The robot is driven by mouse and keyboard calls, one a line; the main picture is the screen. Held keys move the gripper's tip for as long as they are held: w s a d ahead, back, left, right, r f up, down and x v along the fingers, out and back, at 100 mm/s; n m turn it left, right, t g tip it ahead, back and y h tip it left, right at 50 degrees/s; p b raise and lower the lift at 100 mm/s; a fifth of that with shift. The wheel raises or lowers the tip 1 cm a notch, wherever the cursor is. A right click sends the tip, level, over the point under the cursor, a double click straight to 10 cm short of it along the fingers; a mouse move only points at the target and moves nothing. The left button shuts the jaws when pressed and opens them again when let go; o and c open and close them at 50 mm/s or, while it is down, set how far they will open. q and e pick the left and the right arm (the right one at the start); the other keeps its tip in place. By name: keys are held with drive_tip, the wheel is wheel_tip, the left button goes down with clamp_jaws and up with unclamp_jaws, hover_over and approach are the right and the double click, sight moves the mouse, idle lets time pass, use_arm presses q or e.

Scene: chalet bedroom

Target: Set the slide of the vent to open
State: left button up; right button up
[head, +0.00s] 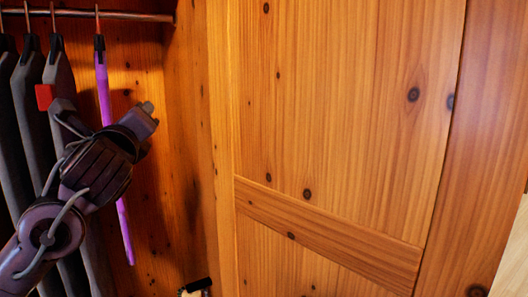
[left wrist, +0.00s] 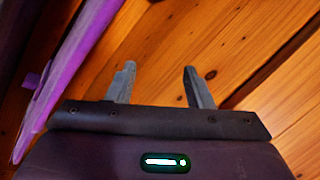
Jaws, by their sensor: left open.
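I cannot make out the vent or its slide in either view. My left gripper (head: 148,110) is raised inside the open wardrobe, in front of the hanging clothes and close to a purple garment. In the left wrist view its two fingers (left wrist: 157,80) are apart with nothing between them, and wooden boards show behind them. My right gripper is in neither view.
The purple garment (head: 104,85) and several grey ones (head: 60,75) hang from a rail (head: 130,15) at left. A wooden door panel (head: 340,90) fills the middle and right. A small black-and-white object (head: 196,287), unclear, shows at the bottom edge.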

use_arm(q)
drive_tip(key=s+d+f+n+g+h, duration=0.1)
drive_tip(key=s+d+f+n+g, duration=0.2)
drive_tip(key=f, duration=0.9)
drive_tip(key=s+d+f+n+g+h, duration=0.1)
drive_tip(key=s+f+n+g, duration=0.3)
drive_tip(key=f, duration=0.7)
drive_tip(key=d+f+n+g+h, duration=0.15)
drive_tip(key=f+n, duration=0.35)
drive_tip(key=f, duration=0.7)
drive_tip(key=s+f+n+g, duration=0.8)
drive_tip(key=s+f+n, duration=0.4)
drive_tip(key=s+f, duration=0.9)
wheel_tip(320, 180, down, 25)
drive_tip(key=s, duration=0.2)
drive_tip(key=s+a+f+g, duration=0.1)
drive_tip(key=s+a+f, duration=0.1)
drive_tip(key=s+f, duration=0.8)
drive_tip(key=s+a+f+g, duration=0.1)
drive_tip(key=s+a+f, duration=0.1)
drive_tip(key=s+f, duration=0.8)
drive_tip(key=shift+s+f, duration=0.3)
drive_tip(key=shift+s, duration=0.1)
